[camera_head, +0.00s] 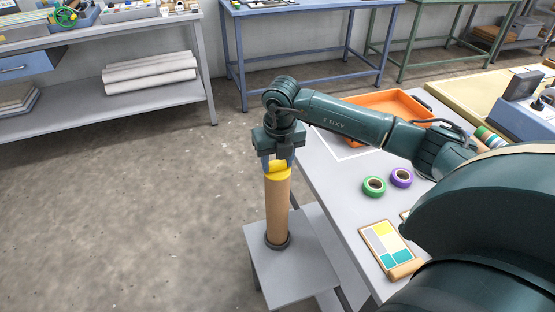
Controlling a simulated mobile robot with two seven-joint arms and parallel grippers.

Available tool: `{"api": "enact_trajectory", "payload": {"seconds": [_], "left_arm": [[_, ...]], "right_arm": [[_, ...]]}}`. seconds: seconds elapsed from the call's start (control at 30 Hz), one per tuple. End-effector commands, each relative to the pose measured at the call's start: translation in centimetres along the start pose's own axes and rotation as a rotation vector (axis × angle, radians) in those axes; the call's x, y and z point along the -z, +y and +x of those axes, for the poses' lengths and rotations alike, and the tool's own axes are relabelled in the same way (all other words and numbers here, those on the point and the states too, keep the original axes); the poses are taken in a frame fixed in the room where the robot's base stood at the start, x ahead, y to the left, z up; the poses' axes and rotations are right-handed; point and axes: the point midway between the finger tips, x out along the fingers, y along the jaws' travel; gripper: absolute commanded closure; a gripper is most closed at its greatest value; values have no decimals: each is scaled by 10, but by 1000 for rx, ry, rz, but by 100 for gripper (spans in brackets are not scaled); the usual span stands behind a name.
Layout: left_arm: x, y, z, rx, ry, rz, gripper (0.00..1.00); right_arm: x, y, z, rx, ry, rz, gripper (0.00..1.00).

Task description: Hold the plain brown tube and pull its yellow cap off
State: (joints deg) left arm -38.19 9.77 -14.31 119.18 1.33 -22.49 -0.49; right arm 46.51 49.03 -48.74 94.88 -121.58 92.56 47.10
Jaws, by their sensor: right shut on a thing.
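The plain brown tube (277,209) stands upright on a small grey stand (297,262), its foot in a dark round holder (277,241). Its yellow cap (278,169) is at the tube's top end. My right gripper (278,162) points down over the cap and is shut on it, with its fingers at the cap's sides. The cap shows right at the tube's top; I cannot tell whether there is a gap between them. My left gripper is not in view.
The grey table (335,180) right of the stand bears a green tape roll (374,187), a purple tape roll (401,178), a colour-patched board (387,243) and an orange tray (385,101). Bare floor lies left of the stand.

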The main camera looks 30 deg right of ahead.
Motion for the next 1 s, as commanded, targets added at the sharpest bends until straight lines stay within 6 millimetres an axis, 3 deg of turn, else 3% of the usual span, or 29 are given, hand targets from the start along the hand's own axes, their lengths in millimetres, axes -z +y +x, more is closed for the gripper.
{"api": "enact_trajectory", "payload": {"seconds": [0.33,0.67,0.77,1.0], "left_arm": [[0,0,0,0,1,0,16],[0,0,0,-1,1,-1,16],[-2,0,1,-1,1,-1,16],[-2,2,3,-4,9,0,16]], "right_arm": [[0,0,0,0,-1,0,30],[-1,0,-6,-1,-3,0,30],[-1,0,-19,-1,-5,-1,30],[-1,0,-72,-2,-6,-1,30]]}}
